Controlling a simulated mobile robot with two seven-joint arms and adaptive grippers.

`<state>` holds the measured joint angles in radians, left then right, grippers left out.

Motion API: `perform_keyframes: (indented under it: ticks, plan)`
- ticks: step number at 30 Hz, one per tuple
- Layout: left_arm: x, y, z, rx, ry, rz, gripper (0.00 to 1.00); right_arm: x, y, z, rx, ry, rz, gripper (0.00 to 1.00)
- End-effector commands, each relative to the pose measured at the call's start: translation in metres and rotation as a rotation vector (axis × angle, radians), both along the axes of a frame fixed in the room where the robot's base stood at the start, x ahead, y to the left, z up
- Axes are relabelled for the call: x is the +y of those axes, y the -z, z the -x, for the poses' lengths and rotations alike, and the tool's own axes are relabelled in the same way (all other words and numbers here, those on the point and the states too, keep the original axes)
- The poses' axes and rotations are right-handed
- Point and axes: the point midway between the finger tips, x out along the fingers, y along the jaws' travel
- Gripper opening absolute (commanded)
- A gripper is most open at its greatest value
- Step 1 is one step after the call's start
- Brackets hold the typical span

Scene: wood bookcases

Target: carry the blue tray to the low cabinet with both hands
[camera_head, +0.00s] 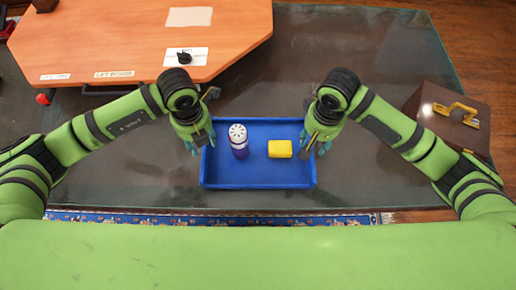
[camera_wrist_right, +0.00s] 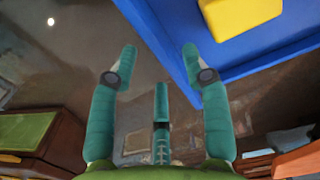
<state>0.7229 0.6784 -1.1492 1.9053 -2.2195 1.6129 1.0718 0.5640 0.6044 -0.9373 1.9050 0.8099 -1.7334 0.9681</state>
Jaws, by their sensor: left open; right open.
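The blue tray (camera_head: 258,178) lies on the dark glossy table in the head view, with a purple bottle with a white cap (camera_head: 239,142) standing in its left part and a yellow block (camera_head: 280,149) in its right part. My left gripper (camera_head: 201,146) is open at the tray's left edge. My right gripper (camera_head: 314,148) is open at the tray's right edge. In the right wrist view, the right gripper's fingers (camera_wrist_right: 160,60) are spread, with the tray's blue wall (camera_wrist_right: 180,55) close to one finger. I cannot tell whether the wall is between the fingers.
An orange wooden board (camera_head: 110,40) with labels and a black knob (camera_head: 184,57) fills the back left. A brown cabinet (camera_head: 450,112) with a yellow handle stands at the right. The dark table (camera_head: 340,40) is clear behind the tray. A patterned rug (camera_head: 210,217) shows in front.

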Motion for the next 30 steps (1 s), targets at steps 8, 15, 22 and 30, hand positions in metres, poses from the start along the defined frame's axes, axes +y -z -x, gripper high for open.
perform_keyframes:
  ticks: [8,15,22,30]
  plan:
    - [0.000,0.037,0.001,0.003,0.000,0.000,0.48,0.000,0.036,0.000,0.003,0.001,0.000,0.48]
    - [0.000,0.044,0.000,-0.001,0.001,0.001,0.48,0.000,0.044,0.000,0.000,-0.001,0.000,0.48]
    - [0.000,0.044,0.000,0.000,0.001,0.001,0.24,0.000,0.044,0.000,0.000,-0.001,-0.001,0.24]
    - [0.000,0.044,0.000,0.000,0.001,0.000,0.00,0.000,0.044,0.000,0.000,-0.001,-0.001,0.00]
